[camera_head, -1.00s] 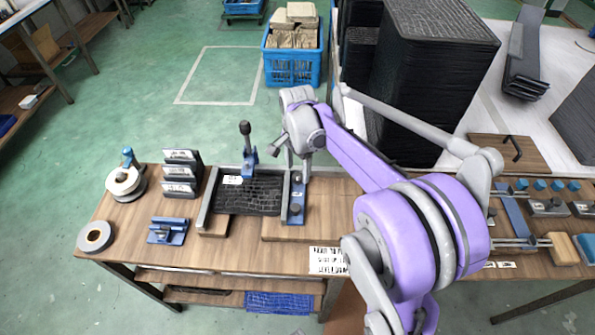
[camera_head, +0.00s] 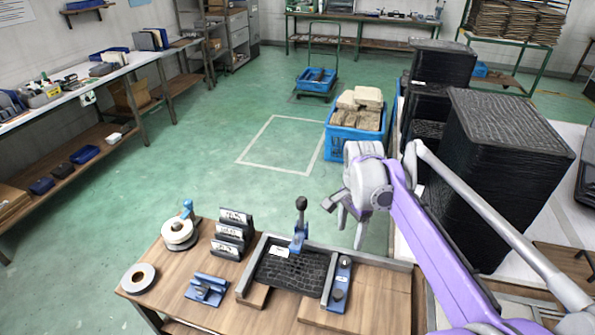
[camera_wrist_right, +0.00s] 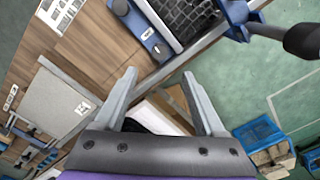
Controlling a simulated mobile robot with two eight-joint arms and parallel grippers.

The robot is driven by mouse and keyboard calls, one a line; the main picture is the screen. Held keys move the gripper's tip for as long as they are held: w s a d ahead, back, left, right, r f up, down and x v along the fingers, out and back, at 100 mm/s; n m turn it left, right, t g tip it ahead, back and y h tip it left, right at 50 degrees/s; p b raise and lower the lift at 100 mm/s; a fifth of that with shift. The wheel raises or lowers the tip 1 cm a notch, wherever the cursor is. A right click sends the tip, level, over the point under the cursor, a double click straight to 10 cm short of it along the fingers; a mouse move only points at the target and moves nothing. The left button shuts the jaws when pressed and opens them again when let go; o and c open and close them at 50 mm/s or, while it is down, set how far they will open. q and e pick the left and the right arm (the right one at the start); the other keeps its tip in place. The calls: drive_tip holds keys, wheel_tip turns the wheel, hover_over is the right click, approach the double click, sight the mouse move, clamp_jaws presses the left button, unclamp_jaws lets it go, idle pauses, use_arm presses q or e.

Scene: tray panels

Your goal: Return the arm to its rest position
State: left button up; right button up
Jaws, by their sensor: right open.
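My right arm is purple and grey, coming in from the lower right in the head view. Its gripper (camera_head: 343,208) hangs above the far edge of the workbench (camera_head: 375,300), just right of a blue lever clamp (camera_head: 299,238). In the right wrist view the two grey fingers (camera_wrist_right: 160,75) are spread apart with nothing between them. The black tray panel (camera_head: 292,272) lies flat in its fixture on the bench, left of and below the gripper and apart from it. My left gripper is not in view.
A tape roll (camera_head: 138,278), a spool (camera_head: 179,233) and a rack of labelled plates (camera_head: 233,232) stand on the bench's left side. Tall black panel stacks (camera_head: 505,180) rise behind my arm. A blue crate (camera_head: 353,143) stands on the floor beyond. Floor space left of it is clear.

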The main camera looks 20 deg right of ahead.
drive_tip(key=s+a+f+n+t+p, duration=0.2)
drive_tip(key=s+a+n, duration=0.6)
drive_tip(key=s+a+f+n+t+p, duration=0.1)
drive_tip(key=s+a+f+n+t, duration=0.2)
drive_tip(key=s+a+n, duration=0.5)
drive_tip(key=shift+n+p, duration=0.35)
drive_tip(key=shift+n, duration=0.25)
